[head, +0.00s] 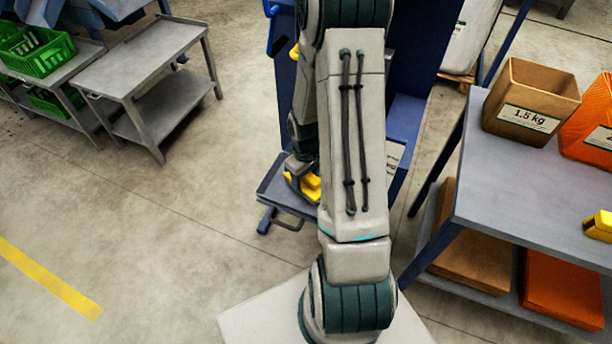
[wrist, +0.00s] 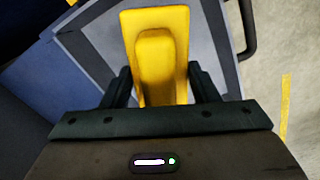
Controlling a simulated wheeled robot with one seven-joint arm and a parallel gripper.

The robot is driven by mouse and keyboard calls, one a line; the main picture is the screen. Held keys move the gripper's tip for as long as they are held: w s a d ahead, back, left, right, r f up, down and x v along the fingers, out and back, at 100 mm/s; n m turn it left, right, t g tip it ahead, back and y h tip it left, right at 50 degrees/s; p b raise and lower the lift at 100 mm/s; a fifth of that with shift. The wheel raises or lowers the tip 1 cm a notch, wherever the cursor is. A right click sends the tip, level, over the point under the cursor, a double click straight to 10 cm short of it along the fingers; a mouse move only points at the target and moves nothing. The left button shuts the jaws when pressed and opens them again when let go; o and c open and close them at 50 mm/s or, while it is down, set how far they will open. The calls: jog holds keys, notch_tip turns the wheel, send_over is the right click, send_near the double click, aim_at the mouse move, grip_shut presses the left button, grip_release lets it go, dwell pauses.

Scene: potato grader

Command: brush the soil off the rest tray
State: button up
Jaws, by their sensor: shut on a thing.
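My gripper (wrist: 161,88) is shut on a yellow block-like tool with a raised middle, probably the brush (wrist: 162,55). The brush also shows in the head view (head: 306,184), low beside my arm. Below it is a grey tray with a blue edge, which looks like the rest tray (wrist: 104,35); its left part shows in the head view (head: 270,183). The brush covers the tray's middle in the wrist view. I cannot tell whether it touches the tray. I cannot make out any soil on the visible parts.
A dark blue machine (head: 425,60) stands behind my arm. On the right, a grey table (head: 520,200) holds a box marked 1.5 kg (head: 530,100), an orange box (head: 592,125) and a yellow object (head: 599,226). A metal cart (head: 145,60) stands at left. The floor at lower left is clear.

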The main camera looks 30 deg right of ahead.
jog(key=shift+f+b, duration=0.85)
jog(key=shift+f, duration=0.2)
jog(key=shift+s+d+r, duration=0.1)
jog(key=shift+s+d, duration=0.4)
jog(key=shift+s, duration=0.2)
jog(key=shift+s+d, duration=0.65)
jog(key=shift+s, duration=0.25)
jog(key=c, duration=0.4)
jog(key=shift+s+d+r+p, duration=0.1)
jog(key=shift+s+d+p, duration=0.05)
jog(key=shift+p, duration=0.2)
jog(key=shift+w+a+b, duration=0.3)
jog(key=shift+w+a, duration=1)
jog(key=shift+w, duration=0.3)
jog(key=shift+w+d, duration=0.1)
jog(key=shift+w, duration=0.1)
jog(key=shift+s+d, duration=0.65)
jog(key=shift+s, duration=0.15)
jog(key=shift+s+d, duration=0.6)
jog(key=shift+s, duration=0.2)
